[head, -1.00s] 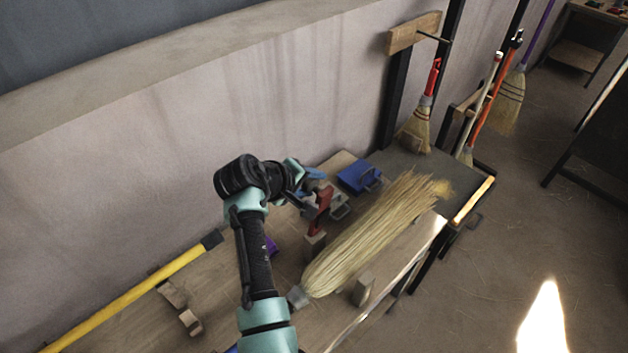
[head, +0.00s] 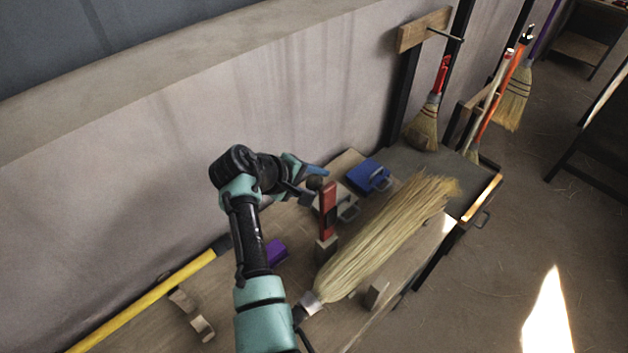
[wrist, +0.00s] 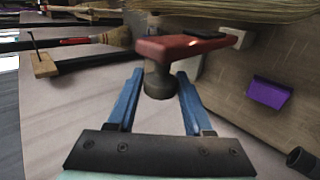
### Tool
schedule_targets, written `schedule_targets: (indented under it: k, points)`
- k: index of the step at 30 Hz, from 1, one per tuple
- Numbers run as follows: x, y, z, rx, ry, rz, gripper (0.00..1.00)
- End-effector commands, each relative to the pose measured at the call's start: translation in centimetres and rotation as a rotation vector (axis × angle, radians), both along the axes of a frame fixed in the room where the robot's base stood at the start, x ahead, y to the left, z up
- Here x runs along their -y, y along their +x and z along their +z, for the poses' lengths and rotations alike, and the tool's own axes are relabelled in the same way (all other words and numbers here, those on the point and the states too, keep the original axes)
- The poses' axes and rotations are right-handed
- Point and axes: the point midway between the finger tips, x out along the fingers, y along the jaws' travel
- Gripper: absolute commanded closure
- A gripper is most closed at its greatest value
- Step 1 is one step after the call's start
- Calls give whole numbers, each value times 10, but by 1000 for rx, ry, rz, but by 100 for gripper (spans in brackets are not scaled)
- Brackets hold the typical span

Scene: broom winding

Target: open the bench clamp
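The bench clamp (head: 328,212) is a red upright piece on a wooden block, beside the broom head on the bench. Its red body also shows in the wrist view (wrist: 186,47), with a dark grey round knob (wrist: 158,82) at its near end. My gripper (wrist: 160,78) has two blue fingers, spread apart. The knob lies between the fingertips in the wrist view, with a narrow gap visible on each side. In the head view my gripper (head: 312,171) is at the clamp's upper left, wall side. Whether the fingers touch the knob is unclear.
A straw broom head (head: 385,240) lies along the bench, close to the clamp. A blue box (head: 368,174) is behind. A purple block (head: 275,253) and a yellow handle (head: 145,303) lie to the left. The wall (head: 240,110) runs behind the arm.

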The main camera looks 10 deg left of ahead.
Motion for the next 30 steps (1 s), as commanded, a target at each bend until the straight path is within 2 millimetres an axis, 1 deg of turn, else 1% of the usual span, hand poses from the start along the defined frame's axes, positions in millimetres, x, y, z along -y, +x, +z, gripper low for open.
schedule_targets:
  k: [1,3,13,17,23,30]
  points:
    - [0,0,0,0,0,0,37]
    - [0,0,0,0,-1,-1,25]
    - [0,-1,0,-2,-1,-2,25]
    - [-4,-5,6,0,-1,-1,25]
    - [-18,-23,27,2,0,1,25]
    - [-40,-51,63,4,2,1,25]
